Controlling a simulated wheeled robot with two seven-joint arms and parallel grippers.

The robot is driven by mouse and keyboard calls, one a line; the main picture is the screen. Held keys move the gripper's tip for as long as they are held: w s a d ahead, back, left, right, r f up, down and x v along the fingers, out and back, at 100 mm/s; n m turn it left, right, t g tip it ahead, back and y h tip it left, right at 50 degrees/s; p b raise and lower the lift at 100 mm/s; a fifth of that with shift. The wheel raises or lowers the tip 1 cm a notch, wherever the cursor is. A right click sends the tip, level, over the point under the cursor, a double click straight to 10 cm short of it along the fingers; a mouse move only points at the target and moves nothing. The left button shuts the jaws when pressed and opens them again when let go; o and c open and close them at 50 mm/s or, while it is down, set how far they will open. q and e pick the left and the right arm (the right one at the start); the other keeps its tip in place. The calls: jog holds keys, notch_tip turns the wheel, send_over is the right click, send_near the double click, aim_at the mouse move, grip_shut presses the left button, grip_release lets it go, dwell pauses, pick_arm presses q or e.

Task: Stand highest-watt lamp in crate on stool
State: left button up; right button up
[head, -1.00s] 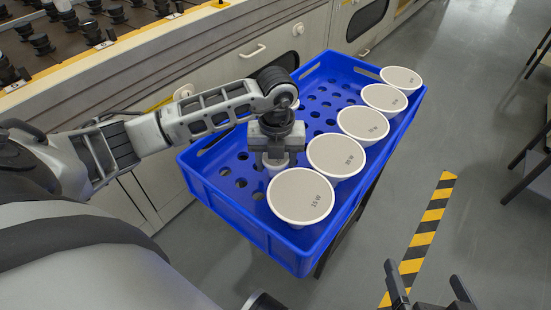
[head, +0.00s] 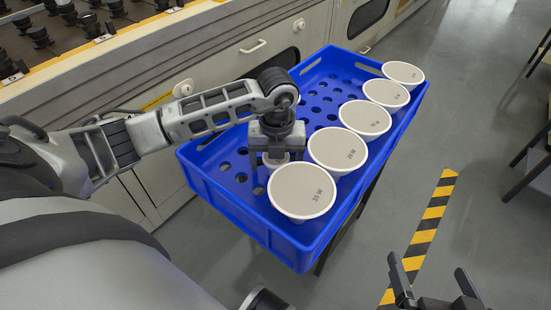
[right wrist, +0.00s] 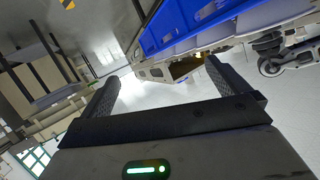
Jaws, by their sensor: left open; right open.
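The blue crate (head: 290,250) stands on dark legs and holds a row of lamps with broad round faces turned up. The second lamp (head: 337,148) seems to read 20 W. The third (head: 364,119), fourth (head: 386,94) and fifth (head: 403,73) carry marks too small to read. My left gripper (head: 276,160) is open, pointing down inside the crate behind the nearest lamp. A small pale round part (head: 275,165) shows between its fingers, mostly hidden. My right gripper (head: 433,278) is open and empty over the floor; it also shows in the right wrist view (right wrist: 160,85).
A long bench (head: 225,70) with a tray of dark sockets (head: 40,38) runs behind the crate. The crate floor has holes, bare toward the back. A yellow-black floor stripe (head: 432,215) lies right of the crate. Dark furniture legs (head: 528,150) stand at the right edge.

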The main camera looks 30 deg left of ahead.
pick_arm(q)
jog(key=shift+w+f, duration=0.1)
jog(key=shift+f, duration=0.25)
notch_tip(320, 180, up, 17)
jog(key=p, duration=0.5)
jog(key=shift+f, duration=0.15)
pick_arm(e)
jog(key=shift+d+f+g+h, duration=0.35)
jog(key=shift+f+g+h, duration=0.05)
jog(key=shift+f+g, duration=0.5)
jog(key=shift+r, duration=0.1)
